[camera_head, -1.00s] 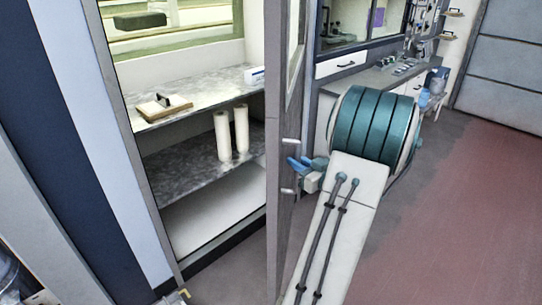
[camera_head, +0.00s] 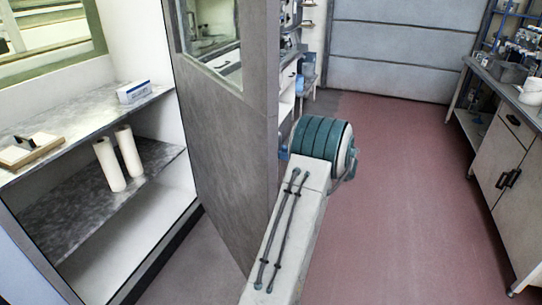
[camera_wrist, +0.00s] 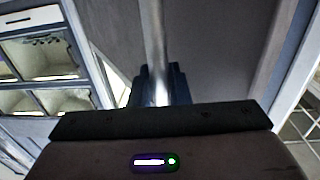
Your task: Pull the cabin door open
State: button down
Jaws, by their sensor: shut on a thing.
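The cabin door (camera_head: 228,150) is a grey panel with a window in its upper part. It stands swung out from the cabin, with the shelves inside in plain view. In the wrist view the door's bar handle (camera_wrist: 155,50) runs down between the dark fingers of my gripper (camera_wrist: 160,88), which is shut on it. In the head view my arm reaches to the far side of the door, and the door hides the gripper and the handle.
Inside the cabin are shelves (camera_head: 75,150) with two white rolls (camera_head: 118,160), a small box (camera_head: 133,92) and a clipboard (camera_head: 27,150). A counter with cabinets (camera_head: 500,165) stands at the right. The red floor (camera_head: 410,190) between is clear.

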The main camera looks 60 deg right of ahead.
jog(key=shift+s+d+r, duration=0.1)
jog(key=shift+s+d, duration=0.1)
jog(key=shift+d, duration=0.4)
jog(key=shift+s+d, duration=0.2)
jog(key=shift+d, duration=0.35)
jog(key=c, duration=1.4)
grip_release()
jog(key=shift+c, duration=0.2)
jog(key=s+d+b, duration=0.2)
jog(key=s, duration=1.1)
jog(key=shift+s, duration=0.3)
